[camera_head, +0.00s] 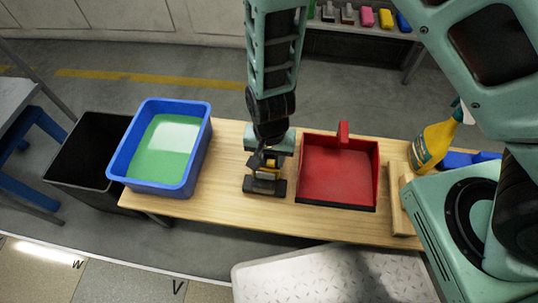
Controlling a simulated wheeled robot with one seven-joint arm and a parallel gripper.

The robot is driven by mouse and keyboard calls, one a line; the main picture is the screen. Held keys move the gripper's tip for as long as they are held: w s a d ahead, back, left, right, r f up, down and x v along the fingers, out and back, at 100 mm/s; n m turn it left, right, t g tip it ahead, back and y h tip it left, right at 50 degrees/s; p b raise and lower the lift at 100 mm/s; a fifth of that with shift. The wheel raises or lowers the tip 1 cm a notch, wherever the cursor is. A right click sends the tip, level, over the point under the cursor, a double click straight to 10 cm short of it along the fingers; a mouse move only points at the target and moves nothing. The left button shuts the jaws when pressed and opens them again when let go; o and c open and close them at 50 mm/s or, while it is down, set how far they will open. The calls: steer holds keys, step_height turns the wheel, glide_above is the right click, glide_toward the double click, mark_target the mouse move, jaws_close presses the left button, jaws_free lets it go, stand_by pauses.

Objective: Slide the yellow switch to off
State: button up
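A small dark device with a yellow part (265,175) stands on the wooden table, left of the red dustpan. The yellow part looks like the yellow switch, but its slide position is too small and too covered to tell. My gripper (264,163) reaches down from above, right over the device, and hides much of its top. The fingers overlap the yellow part in this view. I cannot tell whether they touch it or how far apart they are.
A blue tub (198,150) with green contents is on the table at left, beside a black bin (85,150). A red dustpan (340,170) is close right of my gripper. A spray bottle (435,145) and wooden piece (399,200) are farther right. Coloured blocks (386,18) sit behind.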

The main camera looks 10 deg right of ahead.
step_height(320, 180, up, 17)
steer(key=p, duration=0.8)
steer(key=shift+r, duration=0.2)
step_height(320, 180, up, 11)
steer(key=n+g+y, duration=0.1)
steer(key=n+y, duration=0.1)
steer(key=n, duration=0.4)
glide_above(270, 161)
steer(key=s+d, duration=0.1)
steer(key=s, duration=0.6)
steer(key=s+d+r+n+t+h, duration=0.1)
steer(key=s+d+r+n, duration=0.4)
steer(key=r, duration=0.1)
step_height(270, 161, up, 27)
steer(key=p, duration=2.7)
steer(key=shift+d+n, duration=0.2)
steer(key=shift+n, duration=0.1)
